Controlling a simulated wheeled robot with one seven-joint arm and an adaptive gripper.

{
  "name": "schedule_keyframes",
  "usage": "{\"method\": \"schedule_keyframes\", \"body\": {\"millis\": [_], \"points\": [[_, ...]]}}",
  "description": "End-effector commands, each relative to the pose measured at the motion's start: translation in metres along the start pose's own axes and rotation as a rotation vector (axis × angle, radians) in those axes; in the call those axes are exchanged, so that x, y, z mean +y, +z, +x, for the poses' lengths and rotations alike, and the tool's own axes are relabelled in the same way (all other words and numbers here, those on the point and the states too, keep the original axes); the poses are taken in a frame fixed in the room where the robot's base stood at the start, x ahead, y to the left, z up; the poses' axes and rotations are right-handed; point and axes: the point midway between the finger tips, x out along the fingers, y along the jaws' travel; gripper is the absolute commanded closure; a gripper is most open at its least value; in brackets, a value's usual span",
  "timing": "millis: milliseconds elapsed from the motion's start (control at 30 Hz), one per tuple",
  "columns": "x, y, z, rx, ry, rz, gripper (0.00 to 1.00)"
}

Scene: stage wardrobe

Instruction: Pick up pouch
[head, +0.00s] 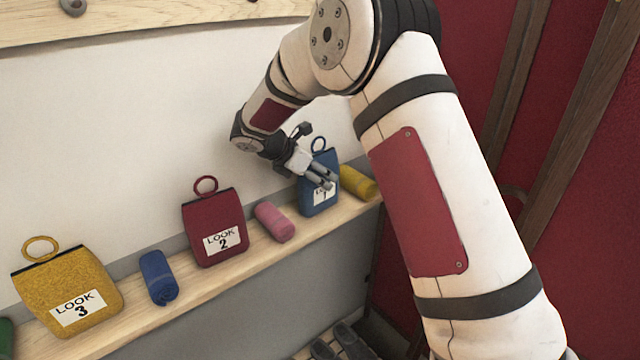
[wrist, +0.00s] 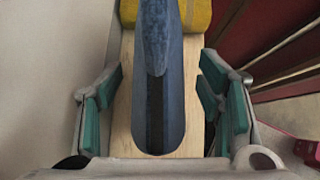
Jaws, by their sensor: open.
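Three pouches with ring loops stand on a wooden shelf (head: 225,278): a yellow one (head: 92,282) labelled LOOK 3, a dark red one (head: 230,218) labelled LOOK 2, and a blue one (head: 309,208) labelled 1, its upper label partly hidden. My gripper (head: 326,185) is at the blue pouch, in front of its upper part in the head view. In the wrist view, the open gripper (wrist: 162,98) has its green-padded fingers on either side of the blue pouch (wrist: 174,80), with gaps on both sides. The pouch is seen from above, its dark top opening toward me.
The yellow roll also shows just beyond the blue pouch in the wrist view (wrist: 199,14). A pale wall stands behind the shelf; dark red panels (head: 470,60) are at the right.

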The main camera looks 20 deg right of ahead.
Motion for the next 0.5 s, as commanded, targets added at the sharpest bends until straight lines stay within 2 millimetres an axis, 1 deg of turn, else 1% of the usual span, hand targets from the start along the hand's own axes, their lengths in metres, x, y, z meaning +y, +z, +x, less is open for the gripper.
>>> {"method": "schedule_keyframes", "body": {"millis": [200, 233, 267, 300, 367, 400, 433, 467, 500], "points": [[0.0003, 0.0002, 0.0012, 0.000, 0.001, 0.000, 0.39], [0.0003, 0.0001, 0.0011, 0.000, 0.001, 0.000, 0.44], [0.0003, 0.0001, 0.0011, 0.000, 0.001, 0.000, 0.51], [0.0003, 0.0001, 0.0011, 0.000, 0.001, 0.000, 0.60], [0.0002, 0.0001, 0.0010, 0.000, 0.001, 0.000, 0.73], [0.0002, 0.0001, 0.0010, 0.000, 0.001, 0.000, 0.82], [0.0002, 0.0001, 0.0011, 0.000, 0.000, 0.000, 0.89], [0.0001, 0.0000, 0.0011, 0.000, 0.000, 0.000, 0.95], [0.0001, 0.0000, 0.0011, 0.000, 0.000, 0.000, 0.95]]}}
